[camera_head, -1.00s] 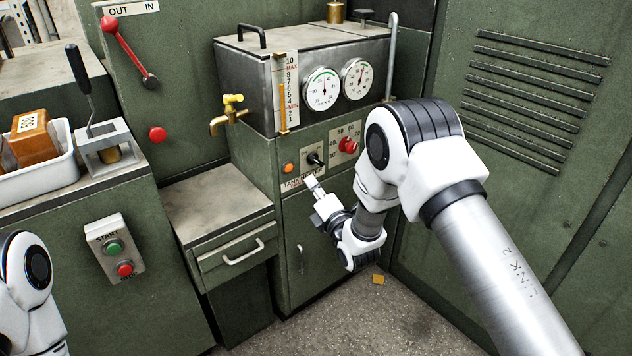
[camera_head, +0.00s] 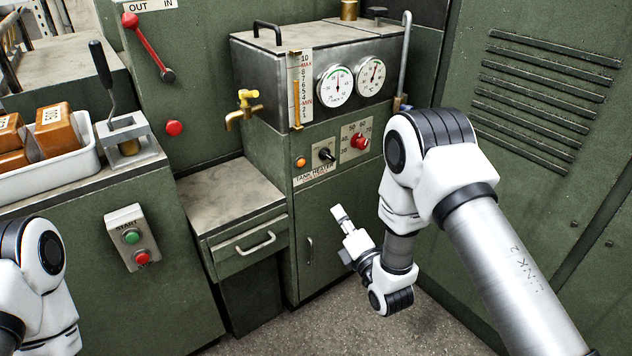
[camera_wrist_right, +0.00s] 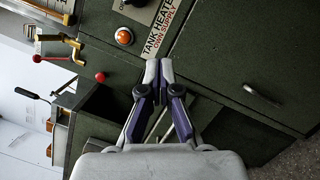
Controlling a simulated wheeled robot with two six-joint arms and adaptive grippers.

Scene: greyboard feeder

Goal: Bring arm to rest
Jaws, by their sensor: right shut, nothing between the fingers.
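My right arm comes in from the right in the head view. Its gripper (camera_head: 338,213) hangs in front of the green cabinet door below the tank heater panel (camera_head: 335,158), apart from it. The gripper is shut and empty. In the right wrist view the closed fingers (camera_wrist_right: 158,72) meet in front of the cabinet, close below the "TANK HEATER" label (camera_wrist_right: 160,35). My left arm shows only as a white and black joint (camera_head: 45,265) at the lower left of the head view. Its gripper is out of the frame.
The tank with two gauges (camera_head: 335,85) and a brass tap (camera_head: 243,110) stands above the panel. A small drawer unit (camera_head: 240,250) is left of the gripper. A white tray (camera_head: 50,178) with brown blocks sits at the left. Floor (camera_head: 330,325) is free below.

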